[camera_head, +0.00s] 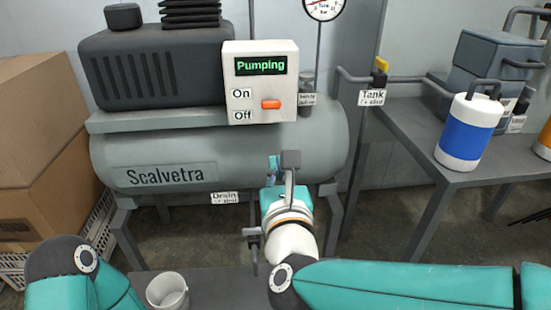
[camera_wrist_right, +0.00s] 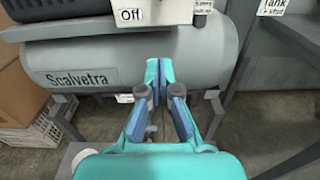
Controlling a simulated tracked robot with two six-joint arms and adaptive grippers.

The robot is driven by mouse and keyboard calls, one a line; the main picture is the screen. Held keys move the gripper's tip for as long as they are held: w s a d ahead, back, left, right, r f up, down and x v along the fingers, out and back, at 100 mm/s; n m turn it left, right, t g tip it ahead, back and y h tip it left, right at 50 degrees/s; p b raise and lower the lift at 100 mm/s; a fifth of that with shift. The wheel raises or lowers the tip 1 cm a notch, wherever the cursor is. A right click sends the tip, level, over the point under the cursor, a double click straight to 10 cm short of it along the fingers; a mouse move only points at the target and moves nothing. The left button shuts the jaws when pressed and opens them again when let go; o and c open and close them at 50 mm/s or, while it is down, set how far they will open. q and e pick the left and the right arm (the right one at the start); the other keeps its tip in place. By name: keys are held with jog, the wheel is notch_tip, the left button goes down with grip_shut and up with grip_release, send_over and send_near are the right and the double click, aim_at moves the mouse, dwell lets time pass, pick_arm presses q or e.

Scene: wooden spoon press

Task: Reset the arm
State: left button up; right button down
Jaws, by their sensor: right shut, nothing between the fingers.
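My right gripper (camera_head: 281,162) reaches forward in front of the grey compressor tank (camera_head: 235,150), below the white control box (camera_head: 261,80). In the wrist view the same gripper (camera_wrist_right: 158,66) has its teal fingers together with nothing between them. It is clear of the control box. The box's display reads "Pumping" in green, and an orange switch (camera_head: 271,104) sits beside the "On" and "Off" labels. Part of my left arm shows at the lower left of the head view, but its gripper is not in view.
Cardboard boxes (camera_head: 40,130) stand at the left by a white crate (camera_wrist_right: 42,132). A pale bucket (camera_head: 167,292) sits at the bottom. At the right, a grey table (camera_head: 440,160) bears a blue-and-white canister (camera_head: 467,133). A yellow-handled valve (camera_head: 381,66) and a gauge (camera_head: 323,6) are behind.

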dwell(0.3)
jog(key=w+d+f+g+h+p, duration=0.1)
jog(key=w+d+f+g, duration=0.1)
jog(key=d+f, duration=0.5)
jog(key=w+d+f+n+g+h, duration=0.15)
jog(key=d+f, duration=0.25)
jog(key=f, duration=0.6)
jog(key=w+d+f+m+g+h+p, duration=0.1)
jog(key=d+f+g+h, duration=0.1)
jog(key=d+f, duration=0.5)
jog(key=s+f+n+g+y, duration=0.1)
jog(key=s+f+n+g, duration=0.25)
jog(key=f, duration=0.55)
jog(key=s+f+n+g+y, duration=0.1)
jog(key=s+f+n+g, duration=0.1)
jog(key=s+f+n, duration=0.5)
jog(key=s+a+f+n+g+y, duration=0.3)
jog(key=s+f+n+g, duration=0.1)
jog(key=s+f+n, duration=0.5)
jog(key=s+a+n+g+y, duration=0.2)
jog(key=s+a+n, duration=0.3)
jog(key=n, duration=0.7)
notch_tip(320, 180, up, 38)
jog(key=d+p, duration=0.1)
jog(key=p, duration=3.7)
jog(key=shift+s+d+n+p, duration=0.25)
jog(key=shift+s+n+p, duration=0.05)
jog(key=shift+s+n, duration=0.15)
